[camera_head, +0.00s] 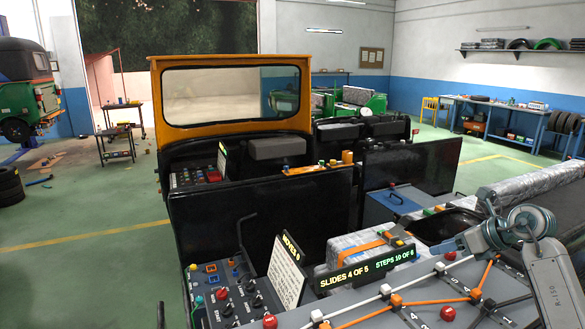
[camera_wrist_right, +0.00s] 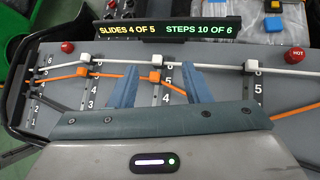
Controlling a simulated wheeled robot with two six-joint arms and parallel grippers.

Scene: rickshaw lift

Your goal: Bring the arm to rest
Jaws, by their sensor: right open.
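My right gripper (camera_head: 442,245) reaches in from the right over the grey slider panel (camera_wrist_right: 285,88). In the right wrist view its two blue fingers (camera_wrist_right: 158,72) stand apart with nothing clamped between them. An orange slider knob (camera_wrist_right: 155,77) shows between the fingers, with a white knob (camera_wrist_right: 157,60) just beyond; I cannot tell how high the fingers are above them. White and orange lines join the knobs across numbered slots. My left gripper is in neither view.
A lit sign (camera_head: 365,270) reading "SLIDES 4 OF 5, STEPS 10 OF 6" stands behind the panel. A white card (camera_head: 288,272) and a switch console (camera_head: 228,295) are left of it. Red buttons (camera_head: 447,313) sit on the panel. Green floor is open at left.

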